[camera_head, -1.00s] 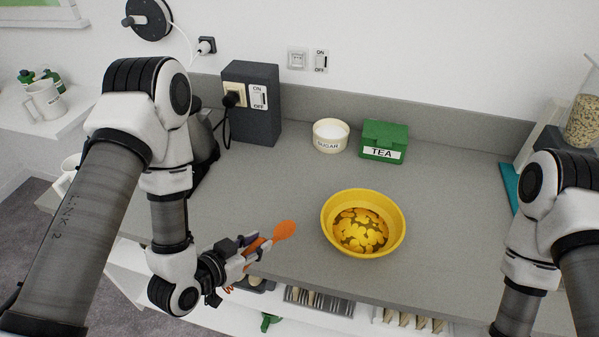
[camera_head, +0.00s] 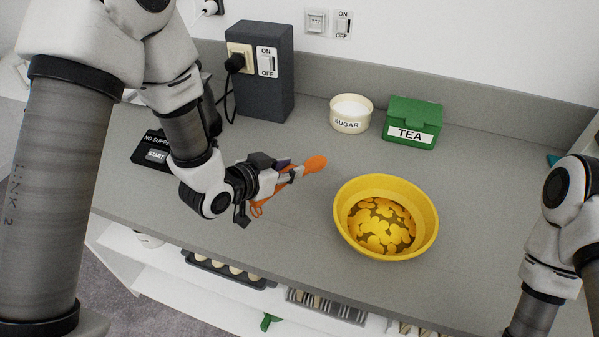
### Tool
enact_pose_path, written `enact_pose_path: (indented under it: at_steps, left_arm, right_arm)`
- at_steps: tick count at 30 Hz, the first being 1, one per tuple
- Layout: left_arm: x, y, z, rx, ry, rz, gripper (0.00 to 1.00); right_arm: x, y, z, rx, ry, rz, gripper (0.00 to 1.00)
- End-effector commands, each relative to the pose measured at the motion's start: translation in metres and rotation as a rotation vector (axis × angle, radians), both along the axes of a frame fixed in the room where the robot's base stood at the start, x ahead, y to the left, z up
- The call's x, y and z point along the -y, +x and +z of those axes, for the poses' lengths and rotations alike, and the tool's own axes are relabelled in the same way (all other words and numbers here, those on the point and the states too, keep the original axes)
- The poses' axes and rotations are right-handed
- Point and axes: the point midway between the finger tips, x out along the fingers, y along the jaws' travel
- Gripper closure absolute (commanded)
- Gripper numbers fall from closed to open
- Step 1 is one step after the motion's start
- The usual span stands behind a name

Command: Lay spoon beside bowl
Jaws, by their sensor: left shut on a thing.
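An orange spoon (camera_head: 314,164) is held in my left gripper (camera_head: 291,176), which is shut on it. The spoon's head points to the upper right, and part of its handle is hidden by the gripper. A yellow bowl (camera_head: 427,237) with orange-yellow pieces inside stands on the grey counter (camera_head: 290,240). The spoon is left of the bowl and a little farther back, apart from it. I cannot tell exactly how high it is above the counter. My right gripper is out of view; only part of my right arm shows at the right edge.
A sugar pot (camera_head: 351,114) and a green tea box (camera_head: 412,122) stand at the back. A dark socket tower (camera_head: 264,75) stands behind my left arm. A black device with a start label (camera_head: 152,152) lies at left. Open shelves (camera_head: 215,285) are below the front edge.

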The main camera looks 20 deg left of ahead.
Motion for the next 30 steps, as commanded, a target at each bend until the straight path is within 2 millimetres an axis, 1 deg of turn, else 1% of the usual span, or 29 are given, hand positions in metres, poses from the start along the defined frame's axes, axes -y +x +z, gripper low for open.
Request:
enact_pose_path:
  at_steps: [1, 3, 6, 9, 11, 12, 15, 17, 23, 26, 27, 28, 30]
  left_arm:
    - [0.002, 0.013, 0.006, 0.0, 0.003, -0.003, 1.0]
    - [0.003, 0.031, 0.004, 0.0, 0.002, -0.002, 1.0]
    - [0.005, 0.053, 0.001, -0.001, 0.002, -0.002, 1.0]
    - [0.006, 0.064, -0.004, -0.003, 0.0, 0.0, 1.0]
    - [0.006, 0.065, -0.012, -0.006, 0.0, -0.001, 1.0]
    - [0.006, 0.065, -0.02, -0.007, 0.0, -0.001, 1.0]
    - [0.006, 0.065, -0.035, -0.007, 0.0, -0.001, 1.0]
    - [0.006, 0.065, -0.039, -0.004, -0.001, 0.0, 1.0]
    - [0.006, 0.065, -0.04, -0.001, -0.001, 0.0, 1.0]
    - [0.006, 0.065, -0.044, -0.002, 0.0, 0.0, 1.0]
    - [0.006, 0.065, -0.042, -0.002, 0.0, 0.0, 0.58]
    - [0.006, 0.065, -0.042, -0.002, 0.0, 0.0, 0.47]
    - [0.006, 0.065, -0.042, -0.002, 0.0, 0.0, 0.47]
  right_arm:
    - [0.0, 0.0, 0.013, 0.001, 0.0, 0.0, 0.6]
    - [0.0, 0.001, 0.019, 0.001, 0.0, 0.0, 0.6]
    - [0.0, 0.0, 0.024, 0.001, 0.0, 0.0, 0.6]
    - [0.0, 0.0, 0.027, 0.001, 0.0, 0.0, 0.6]
    - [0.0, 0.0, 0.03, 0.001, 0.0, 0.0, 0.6]
    - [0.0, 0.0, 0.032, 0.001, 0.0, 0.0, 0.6]
    - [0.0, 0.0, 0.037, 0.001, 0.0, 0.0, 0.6]
    - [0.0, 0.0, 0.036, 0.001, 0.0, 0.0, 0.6]
    - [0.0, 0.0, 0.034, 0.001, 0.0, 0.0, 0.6]
    - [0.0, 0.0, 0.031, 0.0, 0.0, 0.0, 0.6]
    - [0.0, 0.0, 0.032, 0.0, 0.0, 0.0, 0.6]
    - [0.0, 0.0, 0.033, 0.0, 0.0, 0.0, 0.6]
    - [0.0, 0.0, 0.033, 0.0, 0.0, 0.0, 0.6]
